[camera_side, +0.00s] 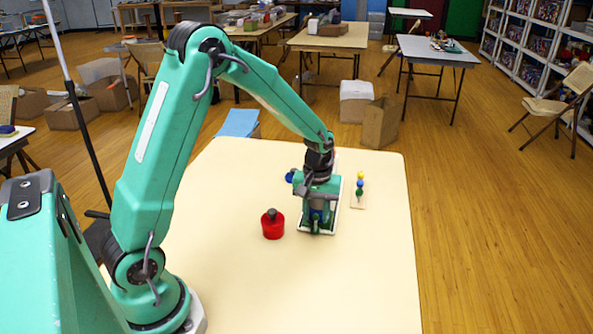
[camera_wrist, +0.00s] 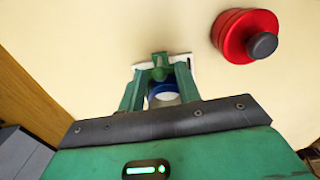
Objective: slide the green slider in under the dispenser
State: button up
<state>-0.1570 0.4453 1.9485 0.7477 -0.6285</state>
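My gripper (camera_side: 318,226) points down close to the table, at the near end of a pale white-edged piece that it mostly hides. In the wrist view its two green fingers (camera_wrist: 162,72) stand apart, with a small green part (camera_wrist: 158,69), likely the green slider, between or just past their tips. I cannot tell whether the fingers touch it. A white piece (camera_wrist: 184,61) shows around it. A blue-and-white round thing (camera_wrist: 163,94) lies between the fingers. I cannot tell for certain which of these is the dispenser.
A red cylinder with a dark knob (camera_side: 273,226) stands left of my gripper; it also shows in the wrist view (camera_wrist: 240,38). A small blue thing (camera_side: 290,176) lies behind my gripper. A stand with yellow, blue and green balls (camera_side: 358,203) is at the right. The near tabletop (camera_side: 300,290) is clear.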

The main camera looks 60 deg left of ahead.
grip_shut()
jog(key=shift+w+a, duration=3.6)
jog(key=shift+w, duration=0.05)
grip_release()
jog(key=shift+r, duration=0.15)
